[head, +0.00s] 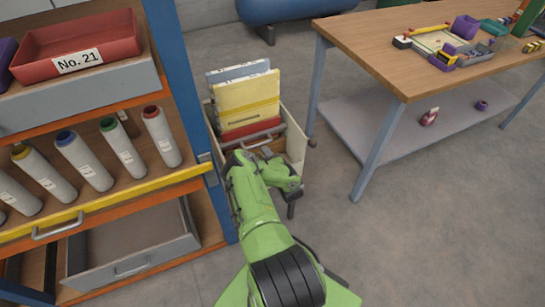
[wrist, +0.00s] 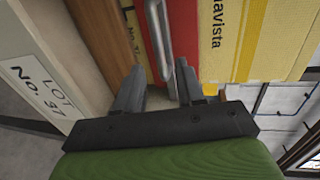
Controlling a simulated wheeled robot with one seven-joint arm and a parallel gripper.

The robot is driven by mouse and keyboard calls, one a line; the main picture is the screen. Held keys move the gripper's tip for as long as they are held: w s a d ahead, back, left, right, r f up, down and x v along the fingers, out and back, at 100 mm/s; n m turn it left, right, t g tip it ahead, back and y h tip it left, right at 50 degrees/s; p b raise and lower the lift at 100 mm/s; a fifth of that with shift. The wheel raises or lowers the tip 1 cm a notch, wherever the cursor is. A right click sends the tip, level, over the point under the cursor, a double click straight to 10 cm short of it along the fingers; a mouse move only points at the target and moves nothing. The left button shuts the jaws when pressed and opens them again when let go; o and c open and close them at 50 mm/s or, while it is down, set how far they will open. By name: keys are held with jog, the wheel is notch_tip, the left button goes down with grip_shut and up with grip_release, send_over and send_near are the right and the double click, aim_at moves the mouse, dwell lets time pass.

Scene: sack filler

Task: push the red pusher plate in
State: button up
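The red pusher plate (head: 250,132) stands upright in an open-topped bin, against the near face of a yellow sack (head: 247,103). A grey metal bar handle on the plate shows in the wrist view (wrist: 158,45), where the red plate (wrist: 154,58) also appears. My gripper (wrist: 160,75) is open, with its two dark fingers apart and the lower part of the handle showing between them. I cannot tell whether the fingers touch the handle or plate. In the head view my arm hides part of the bin front.
A blue shelf post (head: 185,80) stands close left of the bin, beside racks of thread cones (head: 122,145). A wooden table (head: 385,50) is to the right. Floor between is clear.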

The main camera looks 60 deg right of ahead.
jog(key=p+v, duration=0.3)
jog(key=v, duration=0.4)
dwell(0.3)
